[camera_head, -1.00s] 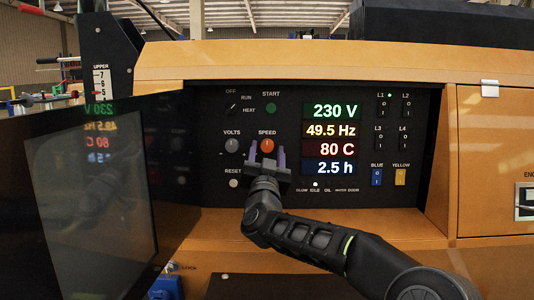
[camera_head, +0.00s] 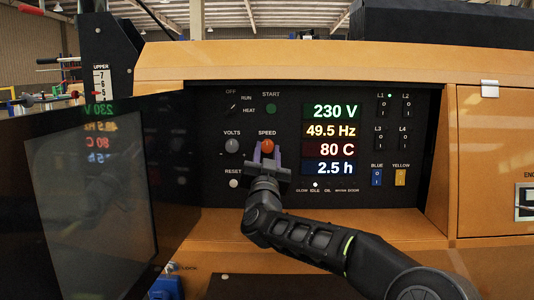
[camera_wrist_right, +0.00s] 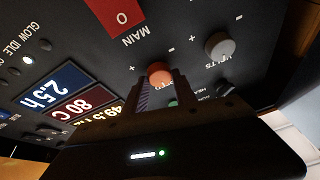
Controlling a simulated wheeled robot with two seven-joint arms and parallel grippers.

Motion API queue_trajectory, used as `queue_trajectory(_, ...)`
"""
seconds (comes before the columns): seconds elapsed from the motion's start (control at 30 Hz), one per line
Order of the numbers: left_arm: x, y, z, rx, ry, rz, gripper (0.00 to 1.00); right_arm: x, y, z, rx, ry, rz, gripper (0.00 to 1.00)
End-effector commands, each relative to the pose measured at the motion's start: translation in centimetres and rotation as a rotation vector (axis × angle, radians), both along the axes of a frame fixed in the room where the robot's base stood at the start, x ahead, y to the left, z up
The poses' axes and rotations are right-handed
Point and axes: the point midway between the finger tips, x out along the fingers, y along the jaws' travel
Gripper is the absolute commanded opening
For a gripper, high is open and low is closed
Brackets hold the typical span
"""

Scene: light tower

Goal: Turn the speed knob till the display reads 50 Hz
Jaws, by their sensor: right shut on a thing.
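The orange SPEED knob (camera_head: 267,145) is on the black control panel (camera_head: 210,110). My right gripper (camera_head: 267,155) reaches it from below, with its two fingers on either side of the knob, shut on it. In the right wrist view the orange knob (camera_wrist_right: 159,73) shows between the fingertips (camera_wrist_right: 160,86). The display's frequency line (camera_head: 331,131) reads 49.5 Hz, between the 230 V and 80 C lines. My left gripper is not in view.
The grey VOLTS knob (camera_head: 232,146) is just left of the SPEED knob. The RESET button (camera_head: 234,183) is below it. An open dark panel door (camera_head: 95,190) at the left mirrors the display. Several switches (camera_head: 383,106) are at the right.

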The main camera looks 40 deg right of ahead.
Motion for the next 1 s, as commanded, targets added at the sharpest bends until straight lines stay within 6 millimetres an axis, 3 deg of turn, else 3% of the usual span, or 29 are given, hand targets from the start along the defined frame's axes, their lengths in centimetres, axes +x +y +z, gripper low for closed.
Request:
queue_trajectory(0.23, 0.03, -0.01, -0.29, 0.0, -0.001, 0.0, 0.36, 0.09, 0.19, -0.05, 0.045, -0.035, 0.002, 0.0)
queue_trajectory(0.57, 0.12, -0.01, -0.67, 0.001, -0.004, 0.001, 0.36, 0.22, 0.34, 0.05, 0.265, -0.201, 0.002, 0.0)
queue_trajectory(0.87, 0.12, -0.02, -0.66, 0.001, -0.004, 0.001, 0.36, 0.17, 0.22, 0.04, 0.279, -0.212, 0.0, 0.0)
queue_trajectory(0.9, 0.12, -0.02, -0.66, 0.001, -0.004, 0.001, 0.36, 0.17, 0.22, 0.04, 0.279, -0.212, 0.0, 0.34)
queue_trajectory(1.0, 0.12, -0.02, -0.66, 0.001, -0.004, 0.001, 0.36, 0.17, 0.22, 0.03, 0.279, -0.212, 0.0, 0.42)
